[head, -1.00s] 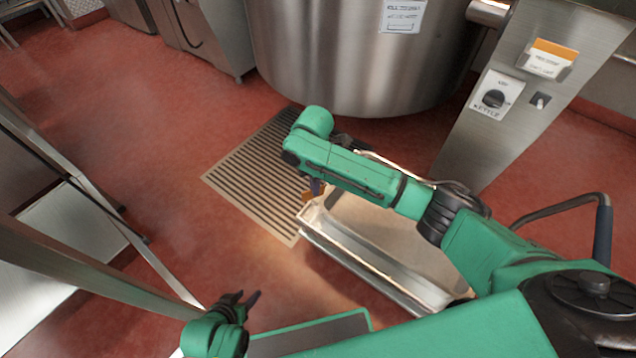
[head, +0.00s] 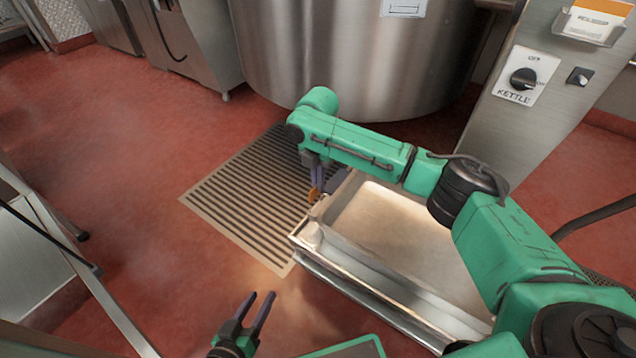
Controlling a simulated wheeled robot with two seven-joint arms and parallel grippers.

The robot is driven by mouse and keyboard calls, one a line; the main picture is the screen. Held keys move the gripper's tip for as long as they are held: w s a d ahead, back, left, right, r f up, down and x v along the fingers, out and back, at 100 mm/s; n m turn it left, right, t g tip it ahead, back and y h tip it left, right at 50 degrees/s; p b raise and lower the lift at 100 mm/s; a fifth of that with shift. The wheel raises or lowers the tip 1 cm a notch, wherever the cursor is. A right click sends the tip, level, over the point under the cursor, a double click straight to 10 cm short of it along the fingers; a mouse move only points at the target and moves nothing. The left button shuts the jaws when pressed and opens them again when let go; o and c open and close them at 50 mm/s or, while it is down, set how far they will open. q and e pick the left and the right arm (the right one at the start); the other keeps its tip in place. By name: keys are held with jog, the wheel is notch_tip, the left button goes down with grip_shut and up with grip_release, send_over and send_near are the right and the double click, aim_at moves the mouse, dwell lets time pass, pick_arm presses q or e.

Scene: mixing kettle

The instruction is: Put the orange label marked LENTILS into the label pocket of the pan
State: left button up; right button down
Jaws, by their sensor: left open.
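The pan (head: 372,280) is a rectangular metal pan with a pale, cream-coloured inside, right of the middle in the head view. A small orange piece, seemingly the label (head: 314,195), shows at the pan's far left corner; its lettering cannot be read. My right gripper (head: 322,191) points down there, its purple fingers around or beside the orange piece. Whether it grips the piece is unclear. The label pocket cannot be made out. My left gripper (head: 262,297) is open and empty, left of the pan's near part, apart from it.
A large steel kettle (head: 330,60) stands behind the pan. A steel post with a KETTLE switch plate (head: 527,75) and an orange-and-white card (head: 597,20) stands at right. A floor grate (head: 240,195) lies left of the pan. The red floor (head: 150,160) at left is clear.

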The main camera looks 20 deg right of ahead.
notch_tip(320, 180, down, 3)
jog(key=b, duration=0.3)
jog(key=shift+r+p, duration=0.3)
jog(key=shift+p, duration=0.2)
pick_arm(q)
notch_tip(320, 180, down, 3)
jog(key=shift+r+t, duration=0.1)
jog(key=shift+t, duration=0.3)
pick_arm(e)
jog(key=shift+w+d+f, duration=0.1)
jog(key=shift+f, duration=0.2)
pick_arm(q)
jog(key=shift+r+p, duration=0.15)
jog(key=shift+p, duration=0.2)
pick_arm(e)
jog(key=shift+r+p, duration=0.1)
jog(key=shift+p, duration=0.55)
pick_arm(q)
jog(key=shift+r, duration=0.55)
pick_arm(e)
jog(key=shift+f, duration=0.25)
